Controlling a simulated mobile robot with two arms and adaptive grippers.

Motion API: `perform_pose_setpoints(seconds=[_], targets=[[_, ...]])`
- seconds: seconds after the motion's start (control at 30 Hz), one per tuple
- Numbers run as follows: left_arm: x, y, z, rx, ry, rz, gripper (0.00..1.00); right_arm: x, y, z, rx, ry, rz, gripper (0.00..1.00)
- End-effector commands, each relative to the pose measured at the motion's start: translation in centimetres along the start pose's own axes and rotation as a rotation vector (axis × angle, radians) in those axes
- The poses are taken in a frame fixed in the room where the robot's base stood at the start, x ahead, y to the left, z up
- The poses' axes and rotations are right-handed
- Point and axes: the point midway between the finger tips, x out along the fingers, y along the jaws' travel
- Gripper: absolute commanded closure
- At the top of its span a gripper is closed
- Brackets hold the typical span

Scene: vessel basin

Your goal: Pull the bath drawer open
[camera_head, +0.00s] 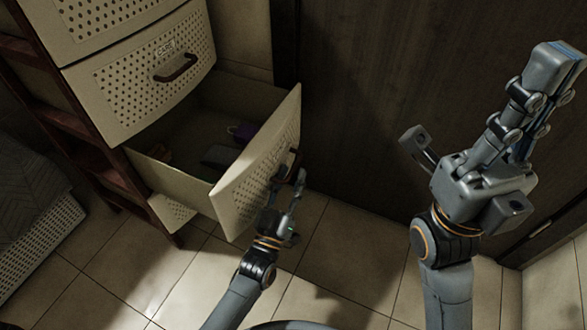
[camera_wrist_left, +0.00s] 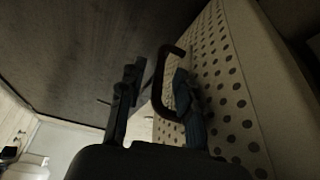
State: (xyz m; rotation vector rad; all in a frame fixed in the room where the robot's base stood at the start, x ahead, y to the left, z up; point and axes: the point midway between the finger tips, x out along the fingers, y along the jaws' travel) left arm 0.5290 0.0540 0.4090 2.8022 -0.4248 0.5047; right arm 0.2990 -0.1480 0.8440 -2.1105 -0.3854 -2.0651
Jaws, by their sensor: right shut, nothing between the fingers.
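The drawer with a perforated cream front (camera_head: 262,180) is pulled well out of the cabinet, its inside visible in the head view. Its dark red handle (camera_head: 288,166) is on the front's outer face. My left gripper (camera_head: 295,182) is at this handle. In the left wrist view, the handle (camera_wrist_left: 158,85) lies between the spread fingers of my left gripper (camera_wrist_left: 153,95). One finger is between the handle and the perforated front (camera_wrist_left: 235,85), and the other stands apart outside. My right gripper (camera_head: 562,62) is shut and empty, raised at the right, away from the drawer.
A closed drawer (camera_head: 130,85) with a dark red handle (camera_head: 177,68) is above the open one. A purple item (camera_head: 245,131) and other dark things lie inside the open drawer. A dark wall panel (camera_head: 370,90) stands behind. Tiled floor (camera_head: 130,270) is clear in front.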

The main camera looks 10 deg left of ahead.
Motion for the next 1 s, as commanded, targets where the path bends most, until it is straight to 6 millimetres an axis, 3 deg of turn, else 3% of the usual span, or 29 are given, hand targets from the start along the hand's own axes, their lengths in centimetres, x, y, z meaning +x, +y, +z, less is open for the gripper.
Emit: perform_pose_setpoints(seconds=[0.1,0.3,1.0], targets=[[-2.3,0.0,0.1,0.001,-0.003,0.000,0.66,0.0,0.0,0.0,0.000,0.000,0.000,1.00],[-4.6,0.0,0.1,0.000,-0.002,0.000,0.66,0.0,0.0,0.0,0.001,0.000,0.000,1.00],[-5.0,0.0,0.0,0.000,0.000,0.000,0.66,0.0,0.0,0.0,0.001,0.000,0.001,1.00]])
